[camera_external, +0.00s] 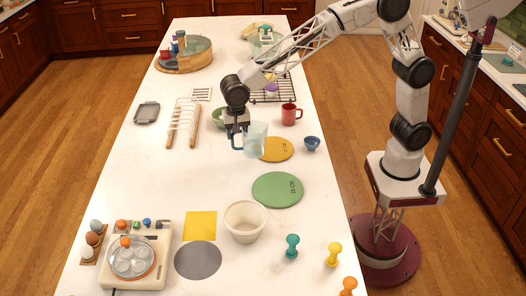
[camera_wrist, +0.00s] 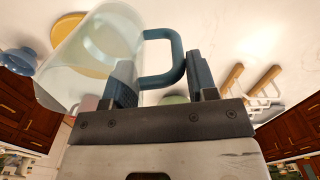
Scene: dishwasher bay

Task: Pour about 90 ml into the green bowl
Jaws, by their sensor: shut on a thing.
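A clear, pale-blue jug (camera_external: 256,140) with a dark teal handle hangs from my gripper (camera_external: 237,132) above the middle of the white counter. It looks about upright. In the wrist view the jug (camera_wrist: 95,55) is at left, and its handle is between the fingers of my gripper (camera_wrist: 163,78), which is shut on it. I cannot tell how much liquid is inside. The green bowl (camera_external: 217,116) stands on the counter behind my gripper, which partly hides it. A sliver of the green bowl (camera_wrist: 175,99) shows between the fingers in the wrist view.
A red mug (camera_external: 291,114), a small blue bowl (camera_external: 312,143) and a yellow disc (camera_external: 278,149) are right of the jug. A wooden-railed rack (camera_external: 184,122) is at left. A green disc (camera_external: 278,189) and white bowl (camera_external: 244,222) lie nearer. Counter space left of centre is clear.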

